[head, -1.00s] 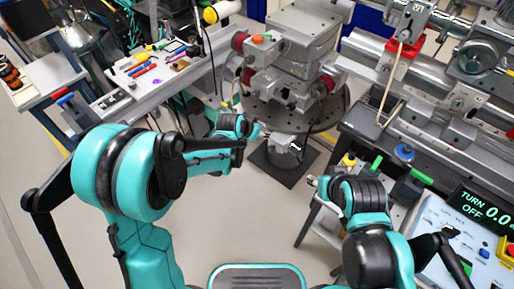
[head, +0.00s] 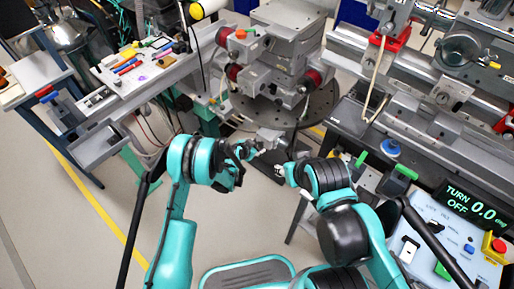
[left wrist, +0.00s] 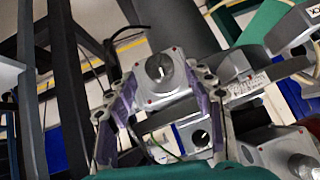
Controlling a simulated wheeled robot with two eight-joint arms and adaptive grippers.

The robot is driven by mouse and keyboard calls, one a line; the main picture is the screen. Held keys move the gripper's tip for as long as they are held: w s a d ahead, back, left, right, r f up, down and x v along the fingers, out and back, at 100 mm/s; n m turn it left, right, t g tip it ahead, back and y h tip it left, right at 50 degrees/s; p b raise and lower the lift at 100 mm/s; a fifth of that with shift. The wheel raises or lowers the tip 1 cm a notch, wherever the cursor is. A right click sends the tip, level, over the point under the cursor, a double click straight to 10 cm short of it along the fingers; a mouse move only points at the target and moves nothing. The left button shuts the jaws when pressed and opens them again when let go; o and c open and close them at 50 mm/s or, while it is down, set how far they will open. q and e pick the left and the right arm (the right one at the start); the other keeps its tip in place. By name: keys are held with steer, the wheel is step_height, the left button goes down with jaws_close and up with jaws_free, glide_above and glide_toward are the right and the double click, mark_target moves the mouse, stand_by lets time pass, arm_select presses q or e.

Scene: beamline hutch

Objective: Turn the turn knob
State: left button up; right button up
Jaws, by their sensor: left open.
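In the left wrist view, a round silver knob (left wrist: 160,68) with a raised grip bar sits on a grey housing. I take it to be the turn knob. My left gripper (left wrist: 163,82) is open, with its purple-padded fingers on either side of the knob in the picture. Whether they touch it is unclear. In the head view my left gripper (head: 262,146) reaches toward grey metal parts below the round plate, and the knob is not clear there. My right gripper (head: 281,172) is close by, too small to judge. A display (head: 470,207) reads "TURN OFF 0.0 deg".
A dark round plate (head: 318,106) and a grey stage stack (head: 285,35) stand behind the grippers. A tool bench (head: 140,85) is at left. A long rail (head: 400,75) and a control panel (head: 425,238) with a red button (head: 499,246) are at right. Floor at lower left is clear.

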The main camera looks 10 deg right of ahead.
mark_target(257, 145)
arm_select(q)
steer(key=shift+b+x, duration=0.35)
steer(key=shift+x, duration=1.15)
steer(key=c, duration=1.2)
steer(key=shift+o, duration=0.2)
steer(key=shift+w+a+n+g+h, duration=0.15)
steer(key=shift+n+g+h, duration=0.5)
steer(key=shift+g, duration=0.25)
steer(key=shift+w+n+g+h, duration=0.1)
steer(key=shift+n+g+h, duration=0.65)
steer(key=shift+g+h, duration=0.4)
